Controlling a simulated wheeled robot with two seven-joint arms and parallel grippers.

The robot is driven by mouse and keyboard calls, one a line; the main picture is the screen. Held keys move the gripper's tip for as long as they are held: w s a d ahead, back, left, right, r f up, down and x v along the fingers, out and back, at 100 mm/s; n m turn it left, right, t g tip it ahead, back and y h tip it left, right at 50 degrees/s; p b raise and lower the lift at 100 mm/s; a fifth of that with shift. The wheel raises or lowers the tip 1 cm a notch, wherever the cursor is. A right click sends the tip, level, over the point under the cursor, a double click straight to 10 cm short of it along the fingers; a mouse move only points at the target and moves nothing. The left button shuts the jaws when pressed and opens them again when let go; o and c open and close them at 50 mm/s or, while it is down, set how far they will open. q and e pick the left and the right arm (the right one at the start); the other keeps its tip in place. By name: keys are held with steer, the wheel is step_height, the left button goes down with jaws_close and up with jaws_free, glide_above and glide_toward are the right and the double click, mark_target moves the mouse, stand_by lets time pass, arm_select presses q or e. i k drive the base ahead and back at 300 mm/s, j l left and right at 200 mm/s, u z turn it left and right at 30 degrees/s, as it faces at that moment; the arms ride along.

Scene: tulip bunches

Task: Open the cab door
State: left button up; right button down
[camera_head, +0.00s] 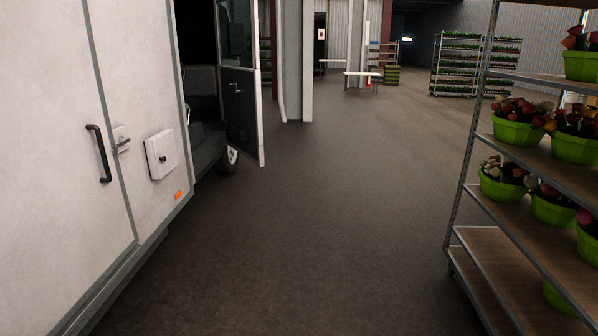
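The cab door (239,100) of the white truck stands swung outward, ahead and left of the middle. Its inner side faces me, with a dark window (235,35) at the top and a dark handle (236,88) on the panel. The dark cab opening (201,80) shows to the left of the door. Neither of my grippers is in view.
The truck's white box side (60,150), with a black handle (99,153), fills the left. A shelf rack (515,190) with potted tulips in green pots stands close on the right. Clear floor (310,220) lies between them. A pillar (293,60) stands beyond the door.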

mark_target(242, 113)
steer(key=i, duration=1.35)
steer(key=i+l, duration=0.15)
steer(key=i, duration=1.2)
steer(key=i+j+u, duration=0.25)
steer(key=i, duration=0.45)
steer(key=i+u, duration=0.25)
steer(key=i, duration=0.45)
steer(key=i+u, duration=0.25)
steer(key=i, duration=0.45)
steer(key=i+l+u, duration=0.25)
steer(key=i, duration=0.45)
